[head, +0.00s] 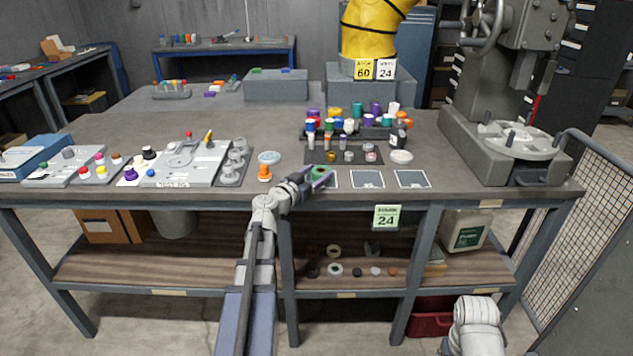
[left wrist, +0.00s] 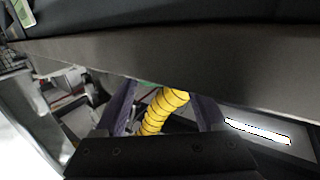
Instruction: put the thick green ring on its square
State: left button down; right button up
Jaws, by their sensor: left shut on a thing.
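The green ring (head: 321,172) is in my left gripper (head: 320,177) at the front edge of the bench, in the head view. The gripper's purple fingers are shut on it and partly cover it. It is over or at the leftmost of three pale-edged squares (head: 331,185); I cannot tell whether it touches the bench. In the left wrist view a green sliver (left wrist: 149,84) shows between the fingers (left wrist: 165,110). The middle square (head: 367,180) and the right square (head: 412,179) are bare. My right gripper is out of view.
An orange part (head: 264,173) and a round pale-blue-topped dish (head: 269,157) stand left of the gripper. A rack of coloured parts (head: 370,133) stands behind the squares. A white disc (head: 401,156) lies to its right. A grey press (head: 500,140) fills the bench's right end.

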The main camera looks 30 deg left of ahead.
pick_arm(q)
jog(key=shift+f, duration=0.15)
grip_release()
jog(key=shift+r, duration=0.2)
jog(key=s, duration=1.2)
jog(key=shift+a+r+p, duration=0.3)
jog(key=shift+a+p, duration=0.05)
jog(key=shift+p, duration=0.1)
